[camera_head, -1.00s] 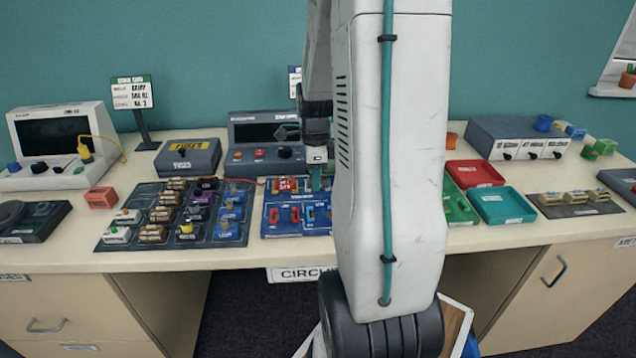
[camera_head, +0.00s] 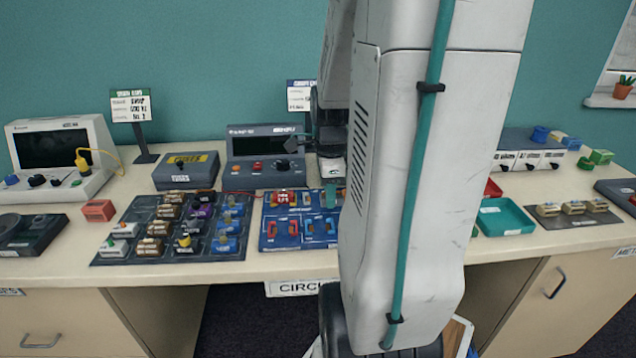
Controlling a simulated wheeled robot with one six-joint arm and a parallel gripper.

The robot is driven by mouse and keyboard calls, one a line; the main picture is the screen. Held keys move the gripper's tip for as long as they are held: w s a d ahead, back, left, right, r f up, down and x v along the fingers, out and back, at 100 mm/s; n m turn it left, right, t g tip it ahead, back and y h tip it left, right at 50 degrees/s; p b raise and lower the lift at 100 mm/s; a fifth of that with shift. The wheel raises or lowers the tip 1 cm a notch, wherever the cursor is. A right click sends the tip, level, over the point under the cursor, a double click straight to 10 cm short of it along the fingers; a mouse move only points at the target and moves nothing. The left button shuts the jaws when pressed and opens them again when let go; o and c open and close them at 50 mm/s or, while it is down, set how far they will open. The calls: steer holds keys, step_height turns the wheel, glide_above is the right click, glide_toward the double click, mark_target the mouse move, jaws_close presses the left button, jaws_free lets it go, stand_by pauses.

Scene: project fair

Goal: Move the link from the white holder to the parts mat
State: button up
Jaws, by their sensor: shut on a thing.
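My gripper (camera_head: 331,196) points down over the right rear part of the blue circuit board (camera_head: 300,244), partly behind my large white arm link. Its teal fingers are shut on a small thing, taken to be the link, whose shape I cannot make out. I cannot pick out a white holder; my arm hides much of the board's right side. A dark mat (camera_head: 540,221) with a few beige parts lies at the right of the table. A larger dark tray (camera_head: 103,258) with several parts stands at the left. I cannot tell which is called the parts mat.
Behind the board stands a grey instrument (camera_head: 262,138), with a fuse box (camera_head: 187,172) left of it. A teal tray (camera_head: 520,217) and a partly hidden red tray (camera_head: 492,188) stand right of my arm. Bare table lies along the front edge.

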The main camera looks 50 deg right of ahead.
steer(key=s+a, duration=0.1)
steer(key=s, duration=0.1)
steer(key=s+a, duration=0.1)
steer(key=s, duration=0.1)
steer(key=s+a, duration=0.1)
steer(key=s, duration=0.2)
steer(key=shift+a+r, duration=0.15)
steer(key=shift+r, duration=0.25)
steer(key=shift+s+a+r, duration=0.1)
steer(key=shift+r, duration=1.35)
